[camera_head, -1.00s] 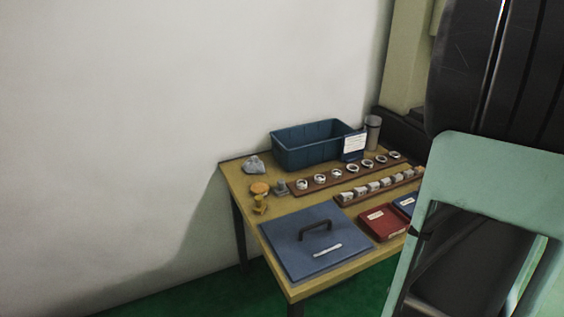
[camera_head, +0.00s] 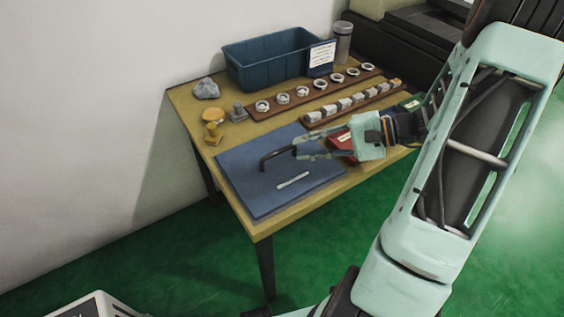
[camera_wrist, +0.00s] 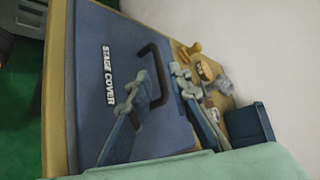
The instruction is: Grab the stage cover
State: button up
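The stage cover (camera_head: 245,180) is a flat blue panel with a dark arched handle (camera_head: 268,162) and a white label. It lies on the near left part of the table. In the wrist view the cover (camera_wrist: 88,60) reads "STAGE COVER", and its handle (camera_wrist: 163,72) shows just ahead of the fingers. My gripper (camera_head: 297,149) is open, with its fingers pointing left at the handle's right end. In the wrist view my gripper (camera_wrist: 155,92) has its fingers spread to either side of the handle's near part. I cannot tell whether they touch it.
The wooden table (camera_head: 190,95) also holds a blue bin (camera_head: 265,62), a board of metal rings (camera_head: 303,92), a board of small blocks (camera_head: 345,104), a red tray (camera_head: 340,141) under my gripper, a yellow stamp-like item (camera_head: 213,132) and a grey lump (camera_head: 206,89).

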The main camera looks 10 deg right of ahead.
aim_at(282, 151)
jog(key=x, duration=0.3)
jog(key=shift+f, duration=0.1)
jog(key=x, duration=0.1)
jog(key=b+x, duration=0.1)
jog(key=x, duration=0.3)
jog(key=shift+w+d+f+b, duration=0.25)
jog(key=shift+w+f+b, duration=0.1)
jog(key=shift+w, duration=0.05)
grip_shut()
jog(key=shift+r, duration=0.1)
